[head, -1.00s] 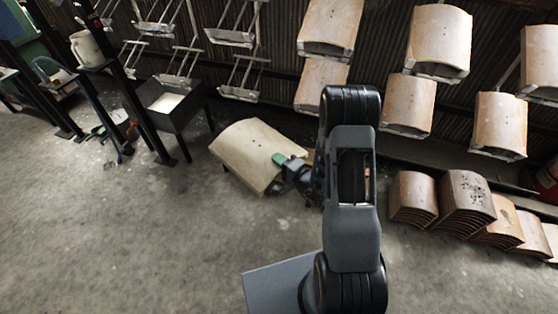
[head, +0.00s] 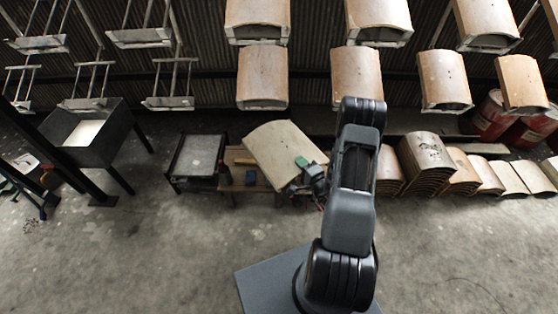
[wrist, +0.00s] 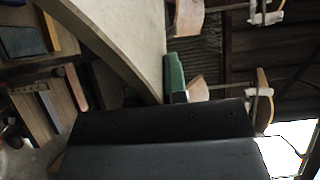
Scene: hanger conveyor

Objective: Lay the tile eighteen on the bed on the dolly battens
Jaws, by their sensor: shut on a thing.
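My gripper (head: 306,168) is shut on the edge of a large pale curved tile (head: 282,150), with a green pad showing at the grip. The tile is held tilted, left of my arm, in front of a low wooden bench. In the wrist view the tile (wrist: 125,32) arches across the top, beside the green pad (wrist: 174,72). No number can be read on it. Stacks of curved tiles (head: 428,158) stand low along the wall to the right, partly behind my arm. I cannot make out the dolly battens or which bed is meant.
A low grey-topped stand (head: 198,155) and the wooden bench (head: 240,172) with small items are left of the tile. A dark trough (head: 120,140) stands further left. Tiles hang on conveyor hangers (head: 262,75) above. Red drums (head: 492,116) stand at right. The front floor is clear.

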